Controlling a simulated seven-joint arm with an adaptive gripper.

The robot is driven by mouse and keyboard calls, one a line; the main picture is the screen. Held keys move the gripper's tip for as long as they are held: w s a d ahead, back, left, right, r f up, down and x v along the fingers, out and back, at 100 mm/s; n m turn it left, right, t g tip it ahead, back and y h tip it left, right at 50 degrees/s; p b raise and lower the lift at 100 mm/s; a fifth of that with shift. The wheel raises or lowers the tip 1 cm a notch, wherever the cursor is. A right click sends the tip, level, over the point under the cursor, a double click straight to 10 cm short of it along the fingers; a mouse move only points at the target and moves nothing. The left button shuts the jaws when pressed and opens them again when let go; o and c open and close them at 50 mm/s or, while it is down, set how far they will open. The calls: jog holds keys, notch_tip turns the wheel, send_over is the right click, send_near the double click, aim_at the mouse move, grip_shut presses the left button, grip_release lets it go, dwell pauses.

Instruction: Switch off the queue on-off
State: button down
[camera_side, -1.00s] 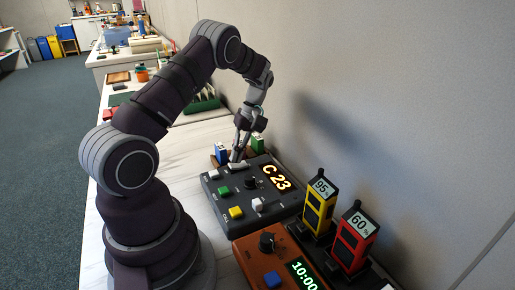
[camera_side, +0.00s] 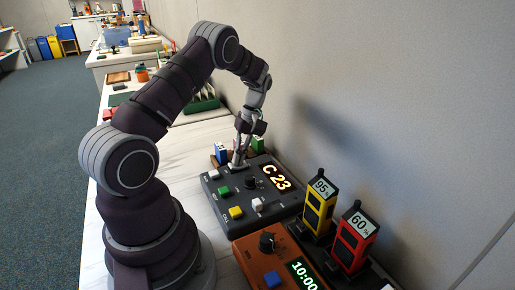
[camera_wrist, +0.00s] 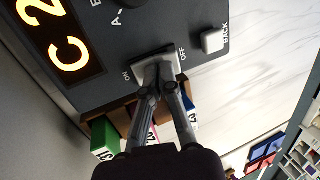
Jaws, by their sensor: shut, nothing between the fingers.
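The dark queue panel (camera_side: 223,190) lies on the bench with its display (camera_side: 277,178) lit, reading C 23. Its on-off rocker (camera_wrist: 143,68) is a pale grey piece between the words ON and OFF in the wrist view. My gripper (camera_wrist: 158,76) is shut and empty, with its fingertips over the rocker, at or very near its surface. The fingertips hide part of the rocker, so its tilt cannot be told. In the side view my gripper (camera_side: 238,162) points down at the panel's far edge.
A white BACK button (camera_wrist: 213,41) sits beside the rocker. Green, yellow and white buttons and a black knob (camera_side: 250,183) are on the panel. Blue and green boxes (camera_wrist: 103,138) stand just behind it. An orange timer (camera_side: 258,258) and yellow and red handsets (camera_side: 318,208) stand nearer; the wall is close.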

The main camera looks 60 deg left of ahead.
jog(key=shift+w, duration=0.3)
jog(key=shift+r, duration=0.15)
jog(key=v, duration=0.9)
jog(key=shift+w+r, duration=0.25)
jog(key=shift+w, duration=0.15)
jog(key=shift+s+d+r+g, duration=0.15)
jog(key=shift+s+g, duration=0.15)
jog(key=shift+s, duration=0.35)
